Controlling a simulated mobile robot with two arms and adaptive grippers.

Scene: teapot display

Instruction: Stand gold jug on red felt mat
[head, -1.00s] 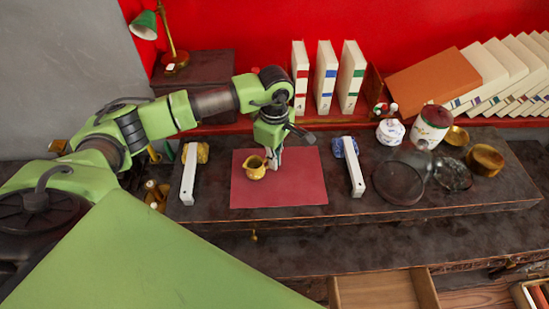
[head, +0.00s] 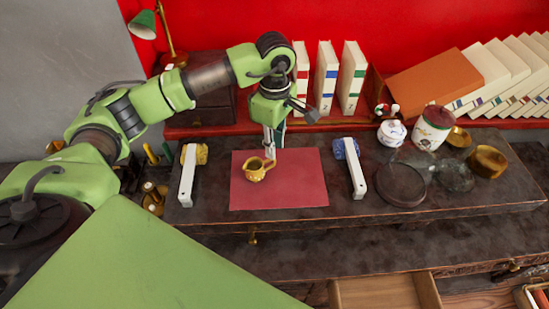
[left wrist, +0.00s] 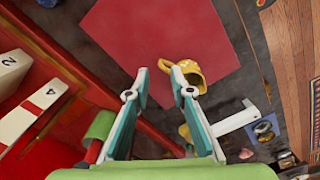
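The gold jug (head: 256,170) stands upright on the red felt mat (head: 300,185), towards the mat's left side, its handle facing right. In the left wrist view, the jug (left wrist: 193,62) is just beyond the right-hand fingertip, partly hidden by the finger, with the mat (left wrist: 160,35) beneath it. My left gripper (head: 271,154) is above the mat's back edge, just behind and right of the jug. In the left wrist view, its fingers (left wrist: 158,72) are apart with nothing between them. My right gripper is not in view.
White-handled tools with a yellow end (head: 188,180) and a blue end (head: 354,172) flank the mat. Upright books (head: 325,80) stand behind. The mat's right half is clear.

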